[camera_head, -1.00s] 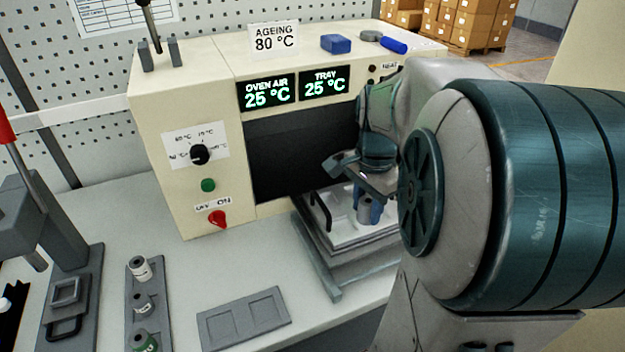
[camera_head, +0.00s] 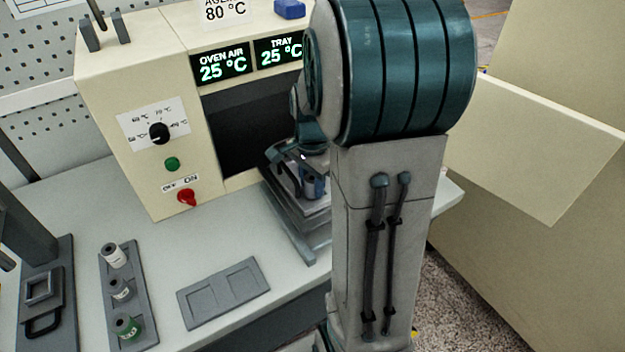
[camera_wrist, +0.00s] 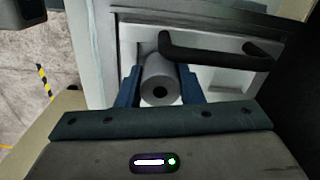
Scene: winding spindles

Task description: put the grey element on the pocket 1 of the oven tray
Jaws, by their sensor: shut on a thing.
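In the head view the element (camera_head: 309,188) shows small between the fingers of my gripper (camera_head: 312,190), over the oven tray (camera_head: 318,210). The tray is pulled out in front of the oven and has a dark handle (camera_wrist: 205,52). My arm hides much of the tray, and I cannot tell the pocket numbers or whether the element touches the tray.
The cream oven (camera_head: 140,110) shows 25 °C on both displays. A grey rack (camera_head: 128,290) with several spools stands at the left, beside an empty two-pocket plate (camera_head: 224,292). A press (camera_head: 45,260) stands at the far left.

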